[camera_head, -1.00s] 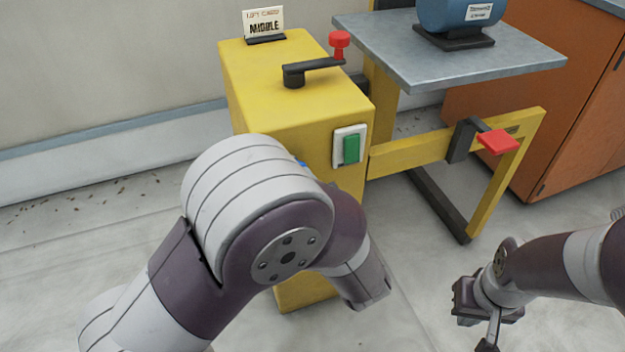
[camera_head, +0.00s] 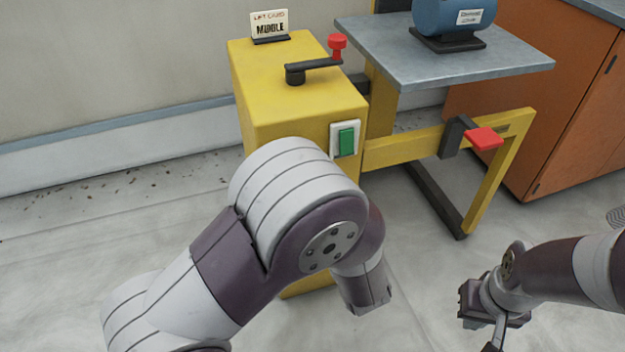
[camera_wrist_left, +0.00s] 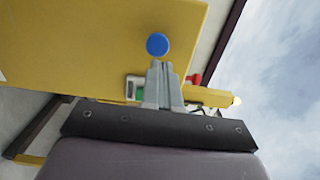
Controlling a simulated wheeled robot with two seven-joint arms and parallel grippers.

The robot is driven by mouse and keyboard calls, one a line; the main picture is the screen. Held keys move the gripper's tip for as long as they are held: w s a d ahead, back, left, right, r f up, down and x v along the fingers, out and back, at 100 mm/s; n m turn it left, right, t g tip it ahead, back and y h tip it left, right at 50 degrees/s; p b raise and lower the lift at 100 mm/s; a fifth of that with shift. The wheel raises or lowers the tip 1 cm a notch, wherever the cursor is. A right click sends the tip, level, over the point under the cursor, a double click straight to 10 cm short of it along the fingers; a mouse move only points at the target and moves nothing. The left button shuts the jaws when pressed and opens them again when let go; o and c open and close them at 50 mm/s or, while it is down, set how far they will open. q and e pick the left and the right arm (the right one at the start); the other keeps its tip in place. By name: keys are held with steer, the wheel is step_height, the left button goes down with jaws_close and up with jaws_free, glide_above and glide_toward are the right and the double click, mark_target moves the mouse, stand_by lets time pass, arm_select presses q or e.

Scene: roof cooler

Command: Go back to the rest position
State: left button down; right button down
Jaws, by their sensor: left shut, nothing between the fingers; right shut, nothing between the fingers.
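My left arm (camera_head: 300,215) bends in front of the yellow lift cabinet (camera_head: 292,112) in the head view and hides its lower part. The left gripper is hidden there. In the left wrist view my left gripper (camera_wrist_left: 160,72) is shut and empty, its fingers together in front of a yellow face (camera_wrist_left: 90,45). A round blue knob (camera_wrist_left: 157,44) shows just beyond the fingertips; I cannot tell whether they touch. My right gripper (camera_head: 492,340) is low at the right of the head view, shut and empty over the floor, partly cut by the bottom edge.
A crank with a red knob (camera_head: 337,42), a "MIDDLE" card (camera_head: 270,24) and a green switch (camera_head: 346,141) are on the cabinet. Beside it, a grey platform (camera_head: 440,65) bears a blue motor (camera_head: 452,15). A red pedal (camera_head: 484,138) projects from the yellow frame. An orange cabinet (camera_head: 560,110) stands right.

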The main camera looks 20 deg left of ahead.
arm_select(q)
steer(key=p+v, duration=0.3)
steer(key=v, duration=0.5)
steer(key=s+d+f+n+g+h, duration=0.35)
steer(key=d+f+g+h, duration=0.45)
steer(key=d+f+h, duration=0.4)
steer(key=s+a+r+n+g+y, duration=0.1)
steer(key=a+r+n+g, duration=0.2)
steer(key=a, duration=0.8)
steer(key=s+a+r+n+g, duration=0.2)
steer(key=a+r+n, duration=0.15)
steer(key=a, duration=0.75)
step_height(320, 180, up, 36)
steer(key=p, duration=3.6)
steer(key=shift+w+r+n+p, duration=0.15)
steer(key=shift+w+n+p, duration=0.15)
steer(key=shift+p, duration=0.1)
